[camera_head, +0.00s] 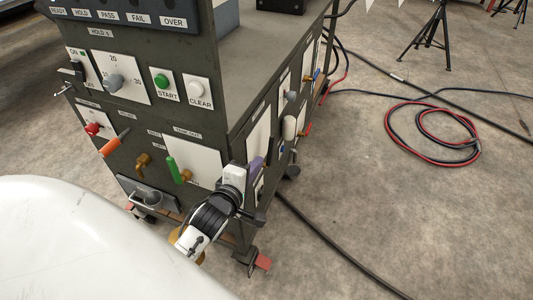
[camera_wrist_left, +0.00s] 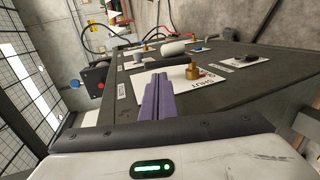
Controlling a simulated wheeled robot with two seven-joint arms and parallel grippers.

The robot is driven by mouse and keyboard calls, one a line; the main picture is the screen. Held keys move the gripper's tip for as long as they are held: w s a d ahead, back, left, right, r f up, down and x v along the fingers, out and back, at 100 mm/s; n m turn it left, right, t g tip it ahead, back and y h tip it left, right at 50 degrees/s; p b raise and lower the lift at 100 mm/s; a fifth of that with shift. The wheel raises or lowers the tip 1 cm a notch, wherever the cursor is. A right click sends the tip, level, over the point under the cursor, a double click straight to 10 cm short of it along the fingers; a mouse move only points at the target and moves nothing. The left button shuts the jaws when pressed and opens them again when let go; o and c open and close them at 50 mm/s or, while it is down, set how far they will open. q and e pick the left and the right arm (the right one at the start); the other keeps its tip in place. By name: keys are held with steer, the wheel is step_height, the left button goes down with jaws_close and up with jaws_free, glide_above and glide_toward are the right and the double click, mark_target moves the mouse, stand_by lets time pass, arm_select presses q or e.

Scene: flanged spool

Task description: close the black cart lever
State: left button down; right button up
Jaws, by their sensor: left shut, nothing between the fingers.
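My left gripper (camera_head: 256,166) is beside the right side of the dark cart, near its front corner. Its purple fingers (camera_wrist_left: 157,106) are together and empty in the left wrist view, over a white plate lettered SHUT. A brass fitting (camera_wrist_left: 193,72) stands on that plate, just right of the fingertips. A small black switch handle (camera_head: 78,70) sits on the ON plate at the cart's upper left front. My right gripper is out of view.
The cart front has a green lever (camera_head: 172,169), an orange lever (camera_head: 114,144) and a grey knob (camera_head: 114,81). A white cylinder (camera_wrist_left: 173,48) stands farther along the side panel. Coiled red and black cables (camera_head: 432,136) lie on the floor to the right.

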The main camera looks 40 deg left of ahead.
mark_target(271, 148)
arm_select(q)
steer(key=x, duration=0.8)
steer(key=shift+b, duration=0.35)
